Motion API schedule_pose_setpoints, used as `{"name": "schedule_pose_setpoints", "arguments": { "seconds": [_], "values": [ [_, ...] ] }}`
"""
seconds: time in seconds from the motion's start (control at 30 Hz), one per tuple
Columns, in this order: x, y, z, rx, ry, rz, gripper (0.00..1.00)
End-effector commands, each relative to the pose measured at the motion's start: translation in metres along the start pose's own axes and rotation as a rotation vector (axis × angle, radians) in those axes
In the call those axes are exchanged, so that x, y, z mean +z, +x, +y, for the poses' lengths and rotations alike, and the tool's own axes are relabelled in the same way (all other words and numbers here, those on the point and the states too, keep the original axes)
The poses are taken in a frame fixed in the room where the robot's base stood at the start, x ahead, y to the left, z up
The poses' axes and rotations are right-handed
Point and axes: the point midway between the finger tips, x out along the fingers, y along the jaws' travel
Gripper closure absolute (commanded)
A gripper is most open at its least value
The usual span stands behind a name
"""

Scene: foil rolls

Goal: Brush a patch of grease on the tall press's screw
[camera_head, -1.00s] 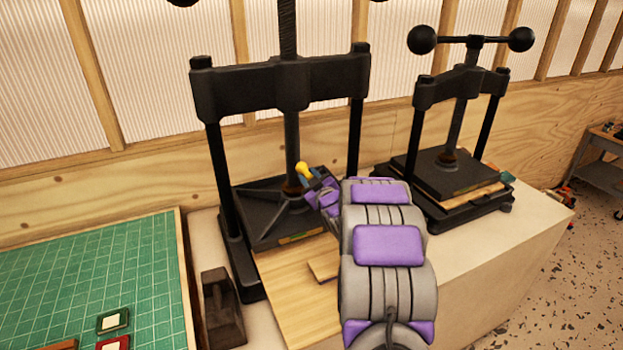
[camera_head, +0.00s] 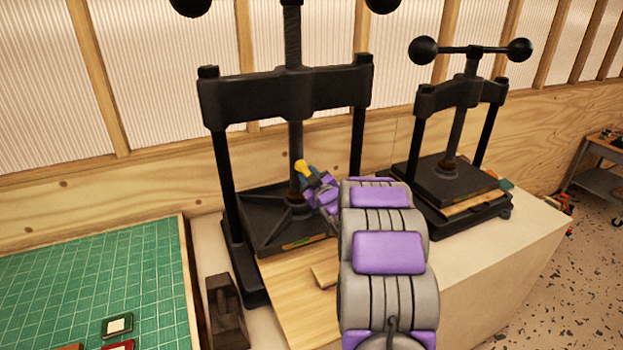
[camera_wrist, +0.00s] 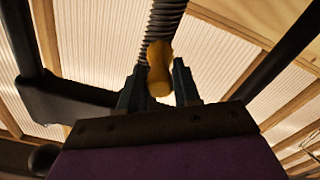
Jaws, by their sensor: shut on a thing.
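The tall press (camera_head: 285,97) is black and stands at the left of the bench, with its screw (camera_head: 294,150) running down through the crossbeam to the platen (camera_head: 275,222). In the wrist view the threaded screw (camera_wrist: 166,18) rises behind the fingers. My gripper (camera_head: 312,178) is in front of the screw's lower part, low over the platen. It is shut on a yellow-handled brush (camera_head: 301,167), which shows in the wrist view (camera_wrist: 160,68) between the two fingers. The brush's bristles are hidden, so I cannot tell whether they touch the screw. No grease patch can be made out clearly.
A shorter black press (camera_head: 461,135) stands to the right on the same bench (camera_head: 480,256). A pale board (camera_head: 297,299) lies in front of the tall press. A dark block-like tool (camera_head: 226,312) and a green cutting mat (camera_head: 90,280) are at the left.

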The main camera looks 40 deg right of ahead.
Motion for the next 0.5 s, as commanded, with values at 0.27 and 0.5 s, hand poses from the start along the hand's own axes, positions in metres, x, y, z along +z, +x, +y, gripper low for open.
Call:
{"name": "schedule_pose_setpoints", "arguments": {
  "seconds": [0.27, 0.5],
  "values": [
    [-0.014, 0.002, 0.015, 0.001, 0.004, -0.002, 0.98],
    [-0.021, 0.003, 0.019, 0.0, 0.004, -0.003, 0.98]
  ]
}}
